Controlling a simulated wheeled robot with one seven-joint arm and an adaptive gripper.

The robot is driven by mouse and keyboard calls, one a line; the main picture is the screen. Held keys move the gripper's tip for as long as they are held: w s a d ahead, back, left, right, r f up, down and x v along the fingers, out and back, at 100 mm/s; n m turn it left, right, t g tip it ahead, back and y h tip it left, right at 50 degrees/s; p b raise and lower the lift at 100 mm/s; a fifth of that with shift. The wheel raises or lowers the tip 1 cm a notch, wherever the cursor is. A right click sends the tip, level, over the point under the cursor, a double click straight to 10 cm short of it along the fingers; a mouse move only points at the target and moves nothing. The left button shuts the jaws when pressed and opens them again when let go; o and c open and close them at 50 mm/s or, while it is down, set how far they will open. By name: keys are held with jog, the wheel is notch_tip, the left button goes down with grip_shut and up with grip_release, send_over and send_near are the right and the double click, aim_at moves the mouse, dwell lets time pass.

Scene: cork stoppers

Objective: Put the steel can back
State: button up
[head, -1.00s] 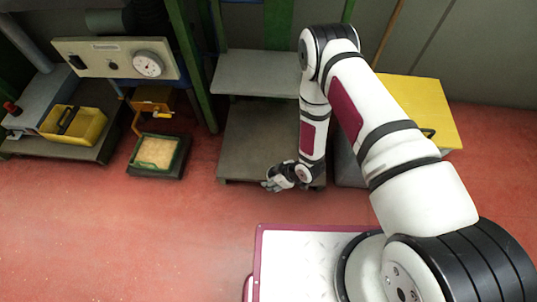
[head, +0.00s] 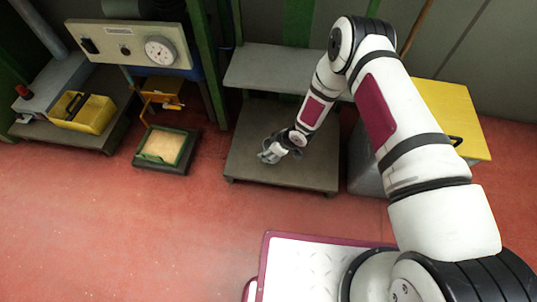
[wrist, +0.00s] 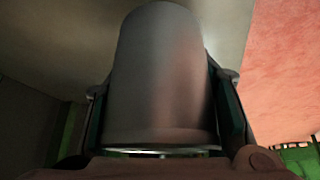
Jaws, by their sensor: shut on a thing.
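The steel can (wrist: 162,75) is a plain grey cylinder that fills the middle of the wrist view. My gripper (head: 270,152) is shut on it, with one finger on each side of the can. In the head view the gripper hangs at the end of my arm, over the left middle part of the low grey platform (head: 250,172). The can is small there and hard to tell from the gripper. I cannot tell whether its base touches the platform.
A grey upper shelf (head: 270,70) is behind the low platform. A yellow-topped cabinet (head: 460,105) stands to the right. On the left are a green-framed tray (head: 163,147), a yellow bin (head: 85,112) and a gauge panel (head: 125,45). The red floor (head: 130,225) in front is clear.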

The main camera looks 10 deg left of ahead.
jog(key=shift+w+a, duration=0.15)
jog(key=shift+w, duration=0.3)
notch_tip(320, 180, down, 4)
jog(key=b, duration=0.2)
jog(key=shift+s+r+b, duration=0.1)
jog(key=shift+r+b, duration=0.05)
jog(key=shift+b, duration=0.15)
jog(key=shift+r, duration=0.1)
jog(key=o, duration=1.2)
jog(key=p+v, duration=0.5)
jog(key=v, duration=0.7)
